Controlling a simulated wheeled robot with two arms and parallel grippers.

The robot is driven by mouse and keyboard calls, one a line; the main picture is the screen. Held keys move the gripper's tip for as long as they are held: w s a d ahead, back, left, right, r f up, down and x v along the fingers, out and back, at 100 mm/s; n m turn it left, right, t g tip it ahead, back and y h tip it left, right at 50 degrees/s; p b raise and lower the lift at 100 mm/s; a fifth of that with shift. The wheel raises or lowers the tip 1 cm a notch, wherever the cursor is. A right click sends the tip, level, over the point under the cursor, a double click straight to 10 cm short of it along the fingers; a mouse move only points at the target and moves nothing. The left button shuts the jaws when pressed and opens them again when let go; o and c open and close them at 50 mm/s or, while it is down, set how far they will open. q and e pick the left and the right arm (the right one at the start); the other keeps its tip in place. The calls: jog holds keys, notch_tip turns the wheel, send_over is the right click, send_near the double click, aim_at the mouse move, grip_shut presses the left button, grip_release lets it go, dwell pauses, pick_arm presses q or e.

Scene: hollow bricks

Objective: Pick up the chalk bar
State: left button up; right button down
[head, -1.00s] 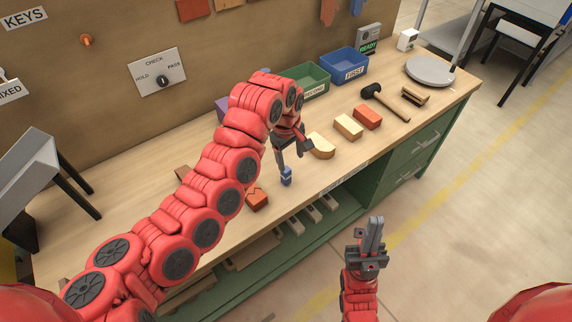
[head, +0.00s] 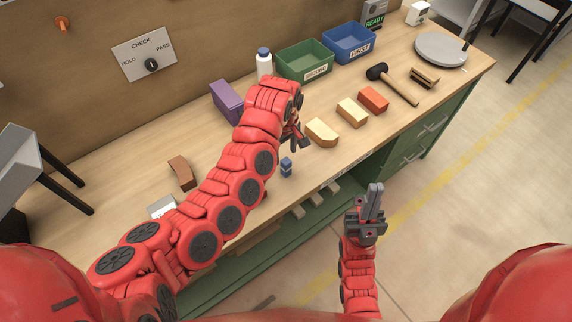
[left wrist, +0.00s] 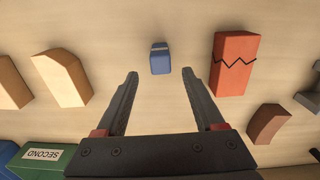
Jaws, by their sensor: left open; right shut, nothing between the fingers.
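A small blue bar with a paler band, which I take to be the chalk bar (head: 286,167), lies on the workbench near its front edge. In the left wrist view the blue bar (left wrist: 160,58) is just beyond the fingertips, in line with the gap between them. My left gripper (head: 293,140) is open and empty over the bench, behind the bar in the head view; both its fingers (left wrist: 159,74) show in the left wrist view. My right gripper (head: 372,190) is shut and empty, in front of the bench.
A cracked red brick (left wrist: 235,65) lies close beside the bar; my left arm hides it in the head view. A cream block (head: 321,132), yellow brick (head: 352,112) and mallet (head: 392,84) lie to the right. Green (head: 305,72) and blue bins stand behind.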

aim_at(285, 160)
pick_arm(q)
jog(key=shift+s+f+p, duration=0.2)
jog(key=shift+f+p, duration=0.15)
jog(key=shift+f, duration=0.8)
jog(key=shift+d+f+p, duration=0.1)
jog(key=shift+f+p, duration=0.35)
jog(key=shift+p, duration=0.05)
jog(key=f, duration=0.2)
jog(key=f+p, duration=0.1)
jog(key=f, duration=0.1)
jog(key=shift+s+d, duration=0.1)
jog(key=shift+s, duration=0.1)
jog(key=shift+f, duration=0.3)
grip_shut()
